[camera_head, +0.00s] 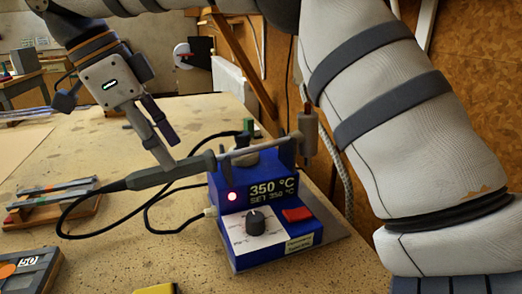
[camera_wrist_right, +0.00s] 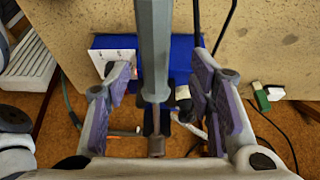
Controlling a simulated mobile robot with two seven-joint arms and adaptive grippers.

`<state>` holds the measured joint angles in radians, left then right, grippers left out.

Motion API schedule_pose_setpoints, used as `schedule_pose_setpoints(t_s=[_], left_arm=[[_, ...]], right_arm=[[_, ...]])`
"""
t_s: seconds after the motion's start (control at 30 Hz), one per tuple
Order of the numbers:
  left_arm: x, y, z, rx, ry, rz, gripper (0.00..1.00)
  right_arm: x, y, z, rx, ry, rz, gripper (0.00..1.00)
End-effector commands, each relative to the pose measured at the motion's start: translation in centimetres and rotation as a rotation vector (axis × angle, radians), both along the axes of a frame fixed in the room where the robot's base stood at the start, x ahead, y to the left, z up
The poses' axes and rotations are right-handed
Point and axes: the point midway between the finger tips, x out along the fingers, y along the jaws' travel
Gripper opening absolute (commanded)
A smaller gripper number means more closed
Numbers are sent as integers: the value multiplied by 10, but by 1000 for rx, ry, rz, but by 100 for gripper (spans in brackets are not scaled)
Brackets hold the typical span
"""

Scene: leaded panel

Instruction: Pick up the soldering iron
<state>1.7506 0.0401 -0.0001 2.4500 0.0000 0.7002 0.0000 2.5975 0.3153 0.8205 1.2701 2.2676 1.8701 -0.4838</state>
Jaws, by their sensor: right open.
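The soldering iron (camera_head: 150,177) rests tilted across the top of a blue soldering station (camera_head: 272,242). Its dark grey handle points left, and its thin metal shaft runs right to a dark holder (camera_head: 286,152). My right gripper (camera_head: 170,150) is open at the handle, its fingers pointing down; one fingertip overlaps the handle in the head view. In the right wrist view the iron (camera_wrist_right: 153,40) runs between the spread purple-padded fingers (camera_wrist_right: 160,75), with a visible gap on each side. Whether a finger touches it is unclear. My left gripper is not in view.
A black cable loops from the handle over the bench (camera_head: 120,242). A green block (camera_wrist_right: 262,101) sits behind the station.

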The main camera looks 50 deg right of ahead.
Motion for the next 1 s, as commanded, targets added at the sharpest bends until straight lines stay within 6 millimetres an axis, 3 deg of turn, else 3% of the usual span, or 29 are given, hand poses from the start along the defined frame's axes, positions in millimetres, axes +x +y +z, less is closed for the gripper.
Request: schedule_pose_setpoints(t_s=[0.3,0.53,0.77,1.0], left_arm=[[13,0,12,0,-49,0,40],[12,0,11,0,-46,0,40],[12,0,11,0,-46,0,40],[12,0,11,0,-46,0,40]], right_arm=[[-15,-15,-44,1,-3,0,49],[-15,-16,-50,1,1,1,49],[-15,-16,-50,0,1,0,0],[-15,-16,-49,-2,1,0,0]])
